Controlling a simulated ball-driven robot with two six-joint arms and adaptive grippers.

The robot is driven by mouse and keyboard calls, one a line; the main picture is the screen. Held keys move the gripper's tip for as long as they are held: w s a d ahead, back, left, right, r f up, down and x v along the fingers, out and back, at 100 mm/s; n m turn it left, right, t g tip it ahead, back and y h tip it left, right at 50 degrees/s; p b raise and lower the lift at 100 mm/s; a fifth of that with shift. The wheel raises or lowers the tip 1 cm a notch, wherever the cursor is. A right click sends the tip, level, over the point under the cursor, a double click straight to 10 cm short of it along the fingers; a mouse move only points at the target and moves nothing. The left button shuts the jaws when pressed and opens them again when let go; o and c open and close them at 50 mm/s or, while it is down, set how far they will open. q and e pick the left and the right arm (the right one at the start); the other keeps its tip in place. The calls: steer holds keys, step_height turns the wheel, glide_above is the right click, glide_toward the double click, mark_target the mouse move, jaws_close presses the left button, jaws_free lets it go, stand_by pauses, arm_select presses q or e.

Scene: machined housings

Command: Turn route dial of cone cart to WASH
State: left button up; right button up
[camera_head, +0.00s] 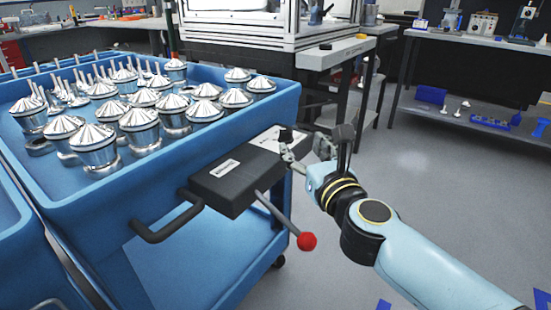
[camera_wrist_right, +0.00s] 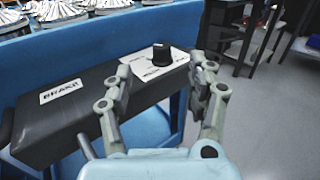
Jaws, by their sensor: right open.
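The blue cone cart (camera_head: 150,215) stands at the left. A black box (camera_head: 225,185) is fixed at its near right corner. On the box's right end is a white plate, and the black route dial (camera_head: 285,136) stands on it. In the right wrist view the dial (camera_wrist_right: 161,53) rises from the plate (camera_wrist_right: 140,72) with a pale mark on its top. The plate's lettering is too small to read. My right gripper (camera_head: 306,148) is open, its fingers (camera_wrist_right: 160,68) either side of the dial in that view, apart from it. My left gripper is not in view.
A lever with a red ball (camera_head: 306,241) sticks out below the box, close to my right arm. A black handle (camera_head: 165,222) is on the cart. Shiny metal cones (camera_head: 95,140) fill its tray. A workbench (camera_head: 340,52) stands behind; the floor at right is clear.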

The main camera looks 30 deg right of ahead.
mark_target(288, 134)
steer(key=x, duration=0.7)
steer(key=f+x, duration=0.1)
steer(key=x, duration=0.2)
steer(key=shift+w+d+f, duration=0.1)
steer(key=shift+w+d, duration=0.15)
steer(key=shift+w, duration=0.1)
jaws_close()
